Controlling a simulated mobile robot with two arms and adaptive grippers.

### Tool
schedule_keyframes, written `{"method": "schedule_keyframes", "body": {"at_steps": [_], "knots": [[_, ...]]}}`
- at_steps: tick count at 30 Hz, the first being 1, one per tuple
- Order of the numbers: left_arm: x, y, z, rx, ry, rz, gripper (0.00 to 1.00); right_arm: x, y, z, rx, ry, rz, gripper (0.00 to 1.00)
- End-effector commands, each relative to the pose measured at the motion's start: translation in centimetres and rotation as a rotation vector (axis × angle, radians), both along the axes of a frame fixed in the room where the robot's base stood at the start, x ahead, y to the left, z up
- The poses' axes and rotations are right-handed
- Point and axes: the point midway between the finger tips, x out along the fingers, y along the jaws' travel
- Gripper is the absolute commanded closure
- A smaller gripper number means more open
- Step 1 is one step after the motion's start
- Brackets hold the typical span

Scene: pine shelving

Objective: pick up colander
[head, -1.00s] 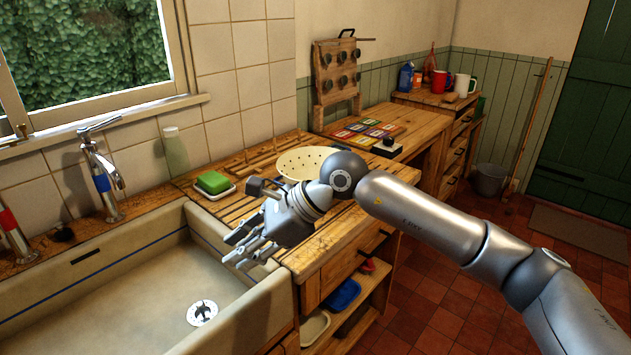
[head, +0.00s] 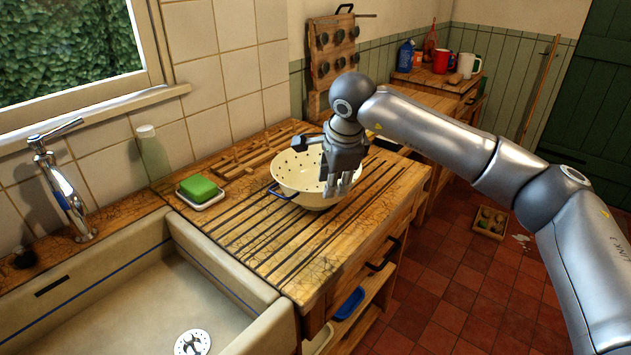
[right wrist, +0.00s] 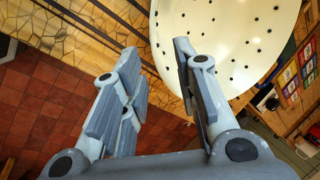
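The cream colander (head: 290,172) with dark holes and a blue handle stands upright on the slatted wooden draining board (head: 262,238), right of the sink. My right gripper (head: 341,186) points down at the colander's right side and hides part of its rim. My left gripper is not in view.
A green sponge (head: 199,187) on a white dish (head: 205,200) lies left of the colander. A plate rack (head: 250,158) is behind it. The sink (head: 130,290) is at the lower left, with a tap (head: 65,185). The board's front is clear.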

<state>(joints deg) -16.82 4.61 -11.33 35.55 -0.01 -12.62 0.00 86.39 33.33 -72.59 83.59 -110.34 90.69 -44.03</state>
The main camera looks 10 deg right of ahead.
Motion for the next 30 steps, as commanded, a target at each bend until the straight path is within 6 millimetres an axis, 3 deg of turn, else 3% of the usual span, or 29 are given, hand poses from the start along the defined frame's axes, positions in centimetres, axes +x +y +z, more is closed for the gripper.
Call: {"method": "schedule_keyframes", "body": {"at_steps": [3, 6, 16, 25, 30], "knots": [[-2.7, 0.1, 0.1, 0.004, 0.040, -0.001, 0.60, 0.4, 0.0, -1.1, 0.000, 0.002, -0.001, 0.72], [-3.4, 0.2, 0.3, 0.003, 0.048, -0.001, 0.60, 0.6, 0.1, -1.7, 0.000, 0.001, 0.000, 0.72], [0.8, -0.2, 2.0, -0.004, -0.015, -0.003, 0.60, 2.3, 0.5, -5.8, 0.001, 0.002, -0.001, 0.72], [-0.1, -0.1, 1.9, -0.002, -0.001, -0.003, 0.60, 2.5, 0.5, -6.3, 0.001, 0.000, 0.000, 0.72], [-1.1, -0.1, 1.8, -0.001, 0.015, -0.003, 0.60, 2.5, 0.6, -6.2, 0.001, 0.000, -0.001, 0.93]]}}
